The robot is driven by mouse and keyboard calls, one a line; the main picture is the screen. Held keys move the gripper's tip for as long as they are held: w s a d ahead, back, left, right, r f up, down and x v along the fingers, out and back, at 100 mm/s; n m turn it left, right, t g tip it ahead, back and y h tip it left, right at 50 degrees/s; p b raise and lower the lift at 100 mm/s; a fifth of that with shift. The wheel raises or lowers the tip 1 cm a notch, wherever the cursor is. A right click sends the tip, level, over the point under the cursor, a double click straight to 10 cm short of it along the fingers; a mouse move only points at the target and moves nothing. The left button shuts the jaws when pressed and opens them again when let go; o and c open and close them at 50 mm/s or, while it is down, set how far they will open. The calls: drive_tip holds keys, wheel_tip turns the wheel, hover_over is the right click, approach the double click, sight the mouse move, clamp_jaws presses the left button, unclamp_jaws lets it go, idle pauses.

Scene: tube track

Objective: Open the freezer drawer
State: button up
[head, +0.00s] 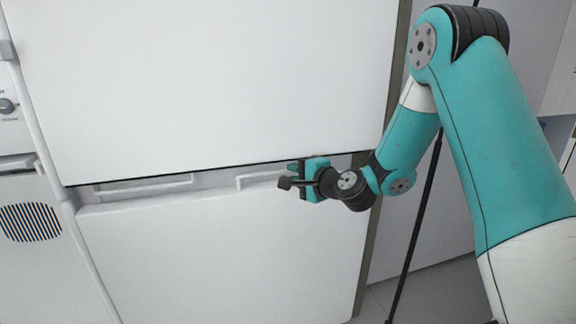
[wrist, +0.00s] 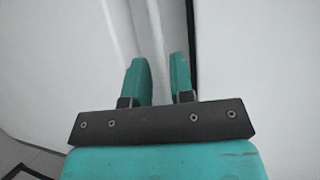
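The freezer drawer (head: 220,260) is the lower white front in the head view, below a large white upper door (head: 210,80). A narrow recess with pale raised edges (head: 150,187) runs between them, along the drawer's top. I cannot tell whether the drawer is slightly out. My gripper (head: 289,176) is at the right part of this recess, close to the drawer's top edge. In the wrist view, the two teal fingers of my gripper (wrist: 159,62) are apart, with a pale strip (wrist: 152,35) showing beyond and between them. Contact with the drawer cannot be made out.
A white appliance with a knob and a round striped grille (head: 30,222) stands at left. A thin black pole (head: 415,230) stands right of the drawer, near my arm. Some grey floor (head: 440,295) is visible at the lower right.

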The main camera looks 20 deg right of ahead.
drive_tip(key=shift+x, duration=1.7)
clamp_jaws()
drive_tip(key=shift+s, duration=0.1)
